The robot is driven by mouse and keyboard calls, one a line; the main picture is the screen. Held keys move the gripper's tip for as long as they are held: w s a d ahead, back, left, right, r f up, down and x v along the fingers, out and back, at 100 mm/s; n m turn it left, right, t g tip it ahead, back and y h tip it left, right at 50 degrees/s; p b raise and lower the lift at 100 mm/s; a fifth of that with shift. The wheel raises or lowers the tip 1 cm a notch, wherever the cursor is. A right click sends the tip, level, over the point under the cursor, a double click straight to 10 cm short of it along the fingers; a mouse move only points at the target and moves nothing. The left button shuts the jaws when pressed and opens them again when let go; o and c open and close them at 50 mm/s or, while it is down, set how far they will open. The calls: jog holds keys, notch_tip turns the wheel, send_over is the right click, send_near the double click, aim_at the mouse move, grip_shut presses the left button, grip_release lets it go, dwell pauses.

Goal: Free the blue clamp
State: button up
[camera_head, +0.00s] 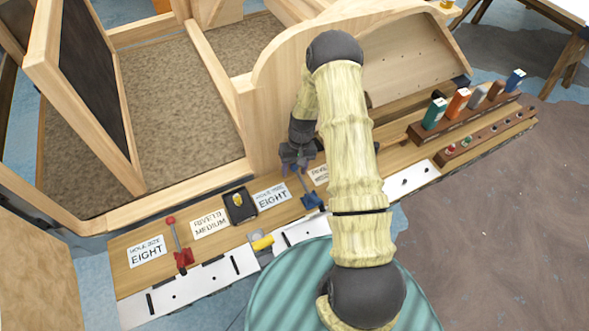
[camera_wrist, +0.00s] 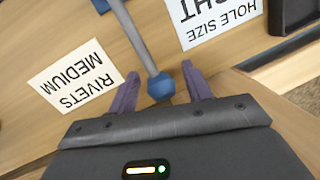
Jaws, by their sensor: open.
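The blue clamp (camera_head: 312,201) is mounted on the wooden board by the white strip. Its grey lever rises from the blue base toward my gripper (camera_head: 298,158). In the wrist view the lever (camera_wrist: 138,38) ends in a blue ball knob (camera_wrist: 161,87). The knob sits between the two purple fingers of my gripper (camera_wrist: 160,72). The fingers are open, with a visible gap on each side of the knob. A bit of the blue base shows at the top edge of the wrist view. My arm hides part of the board to the right.
A wooden frame wall (camera_head: 262,110) rises close behind my gripper. Coloured blocks stand in a rack (camera_head: 465,117) at right.

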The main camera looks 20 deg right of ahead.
jog(key=b+v, duration=0.1)
jog(key=v, duration=1)
jog(key=shift+r, duration=0.3)
